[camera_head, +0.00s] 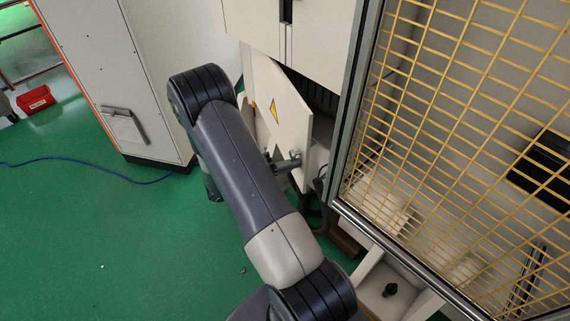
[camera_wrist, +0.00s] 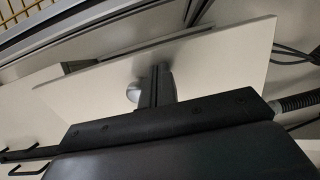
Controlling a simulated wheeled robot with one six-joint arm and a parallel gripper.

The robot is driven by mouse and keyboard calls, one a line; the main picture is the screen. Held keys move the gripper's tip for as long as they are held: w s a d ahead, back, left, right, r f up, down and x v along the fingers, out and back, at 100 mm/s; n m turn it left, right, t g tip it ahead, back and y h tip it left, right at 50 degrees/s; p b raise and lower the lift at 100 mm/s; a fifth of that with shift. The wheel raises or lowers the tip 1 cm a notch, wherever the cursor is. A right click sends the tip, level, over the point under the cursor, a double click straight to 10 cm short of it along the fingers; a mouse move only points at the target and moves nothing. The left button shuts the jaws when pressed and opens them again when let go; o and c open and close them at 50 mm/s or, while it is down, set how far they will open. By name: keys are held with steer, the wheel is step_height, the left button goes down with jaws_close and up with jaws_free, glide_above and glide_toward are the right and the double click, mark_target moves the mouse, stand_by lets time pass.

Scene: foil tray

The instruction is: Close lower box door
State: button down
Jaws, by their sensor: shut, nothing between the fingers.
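The lower box door (camera_head: 282,112) is a pale panel with a yellow warning triangle. It stands ajar and angled out from the cabinet, with a dark gap along its right side. A grey metal fitting (camera_head: 290,162) shows near its lower edge. In the wrist view the door (camera_wrist: 225,58) is a broad pale panel with a round silver knob (camera_wrist: 133,92). My gripper (camera_wrist: 158,72) is shut and empty, its dark fingers in front of the door beside the knob. I cannot tell whether they touch the panel. In the head view my arm mostly hides the gripper.
A yellow mesh guard (camera_head: 455,130) in a metal frame stands close to the right of the door. The upper cabinet (camera_head: 325,35) is above it. A pale cabinet (camera_head: 110,70) stands at left. Cables (camera_wrist: 292,55) hang near the door.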

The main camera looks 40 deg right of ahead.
steer(key=b+x, duration=0.4)
steer(key=x, duration=0.9)
steer(key=shift+w+d+b, duration=0.2)
steer(key=shift+w+b, duration=0.1)
steer(key=shift+w, duration=0.05)
steer(key=s+a+b, duration=0.1)
steer(key=a+b, duration=0.3)
steer(key=a, duration=1)
